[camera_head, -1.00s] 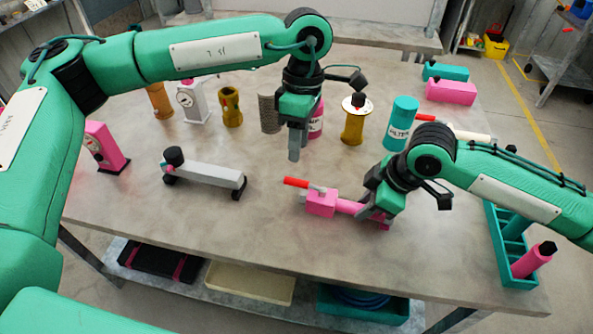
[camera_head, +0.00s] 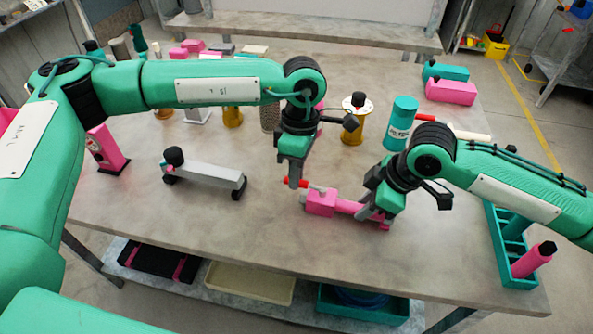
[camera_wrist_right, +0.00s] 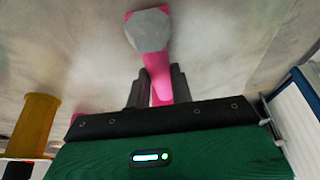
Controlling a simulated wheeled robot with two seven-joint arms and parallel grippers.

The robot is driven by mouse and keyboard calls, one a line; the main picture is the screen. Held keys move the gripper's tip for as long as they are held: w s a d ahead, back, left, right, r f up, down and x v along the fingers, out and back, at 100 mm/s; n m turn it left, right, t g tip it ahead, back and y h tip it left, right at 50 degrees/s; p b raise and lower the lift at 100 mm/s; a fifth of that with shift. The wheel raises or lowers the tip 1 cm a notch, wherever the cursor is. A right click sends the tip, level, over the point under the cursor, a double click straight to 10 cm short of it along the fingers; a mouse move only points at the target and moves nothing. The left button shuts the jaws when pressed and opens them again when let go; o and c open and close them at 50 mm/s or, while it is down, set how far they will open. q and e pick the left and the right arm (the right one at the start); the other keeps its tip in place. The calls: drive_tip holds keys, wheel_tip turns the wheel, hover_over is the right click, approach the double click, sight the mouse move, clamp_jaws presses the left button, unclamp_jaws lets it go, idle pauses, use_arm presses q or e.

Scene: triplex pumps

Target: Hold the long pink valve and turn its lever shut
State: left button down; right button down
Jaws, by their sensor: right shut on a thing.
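The long pink valve (camera_head: 322,203) lies near the table's front, with a blocky end to the left. It also shows in the wrist view (camera_wrist_right: 158,75), with a grey hexagonal end. Its lever (camera_head: 303,184) has a red grip and points left. My right gripper (camera_head: 378,217) is shut on the valve's right part; in the wrist view its dark fingers sit on both sides of the pink body. My left gripper (camera_head: 294,183) points down at the red grip, hiding part of it. I cannot tell whether it touches the lever, or whether its fingers are apart.
A grey valve-like part (camera_head: 205,176) with a black knob lies to the left. A teal cylinder (camera_head: 399,123) and a yellow part (camera_head: 354,120) stand behind. A teal tray (camera_head: 507,262) with a pink bottle (camera_head: 533,260) is at the right edge. The front middle table is clear.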

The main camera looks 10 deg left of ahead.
idle(0.4)
use_arm(q)
drive_tip(key=s+n, duration=0.1)
drive_tip(key=n, duration=0.1)
drive_tip(key=s+n, duration=0.1)
drive_tip(key=n, duration=0.1)
drive_tip(key=shift+s+n+h, duration=0.15)
drive_tip(key=shift+n+h, duration=0.15)
drive_tip(key=shift+h, duration=0.1)
drive_tip(key=s+n, duration=0.1)
drive_tip(key=n, duration=0.1)
drive_tip(key=s+d+n+h, duration=0.1)
drive_tip(key=n, duration=0.2)
drive_tip(key=s+d+n, duration=0.1)
drive_tip(key=n, duration=0.1)
drive_tip(key=n+t, duration=0.1)
drive_tip(key=n, duration=0.1)
drive_tip(key=shift+s+d+h, duration=0.3)
drive_tip(key=shift+s+d, duration=0.05)
drive_tip(key=shift+d, duration=0.05)
drive_tip(key=shift+s+d+r+n+t, duration=0.15)
drive_tip(key=shift+d+n, duration=0.2)
drive_tip(key=shift+n, duration=0.4)
drive_tip(key=shift+s+d+f+n+t, duration=0.1)
drive_tip(key=shift+d+n+t, duration=0.15)
drive_tip(key=shift+n, duration=0.45)
drive_tip(key=shift+s+d+r+n+t, duration=0.1)
drive_tip(key=shift+d+n, duration=0.3)
drive_tip(key=shift+n, duration=0.35)
